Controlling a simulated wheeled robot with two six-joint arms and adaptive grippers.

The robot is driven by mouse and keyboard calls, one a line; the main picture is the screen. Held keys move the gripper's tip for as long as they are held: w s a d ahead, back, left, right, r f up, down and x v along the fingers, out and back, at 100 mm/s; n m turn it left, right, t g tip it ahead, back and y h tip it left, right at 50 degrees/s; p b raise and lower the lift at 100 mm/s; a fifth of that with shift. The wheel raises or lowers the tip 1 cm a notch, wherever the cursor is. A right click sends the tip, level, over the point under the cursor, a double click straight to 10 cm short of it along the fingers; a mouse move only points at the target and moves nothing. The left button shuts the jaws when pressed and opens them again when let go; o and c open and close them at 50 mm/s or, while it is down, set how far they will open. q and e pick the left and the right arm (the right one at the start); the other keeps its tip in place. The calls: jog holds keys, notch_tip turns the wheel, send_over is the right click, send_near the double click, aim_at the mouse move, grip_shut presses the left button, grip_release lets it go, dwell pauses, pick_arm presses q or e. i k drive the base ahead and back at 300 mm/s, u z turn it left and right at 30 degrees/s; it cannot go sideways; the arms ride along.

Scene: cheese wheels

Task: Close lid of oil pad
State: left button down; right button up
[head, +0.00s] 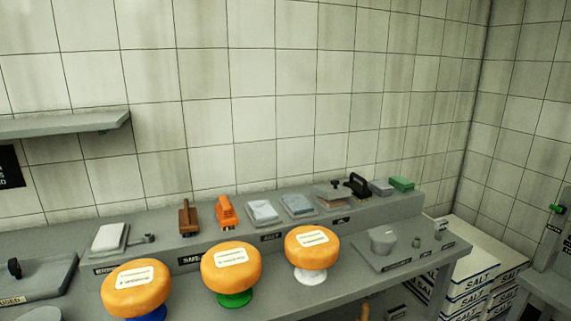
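Neither of my grippers is in the head view. I cannot tell for sure which thing is the oil pad, as most labels are too small to read. On the raised back shelf (160,248) of the bench are two flat square pads (263,211), (297,206) side by side. To their right are a flat piece with a dark knob (333,194) and a black-handled piece (357,185). A grey tray (362,258) at the right end holds a grey lidded-looking pot (383,240).
Three orange cheese wheels stand along the front on a blue base (136,288), a green base (231,268) and a white base (312,247). Brown (187,217) and orange (226,212) brushes sit behind. Salt boxes (478,284) are stacked right of the bench.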

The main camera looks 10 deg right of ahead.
aim_at(330, 191)
jog(key=z, duration=0.15)
jog(key=i, duration=0.75)
jog(key=z, duration=0.55)
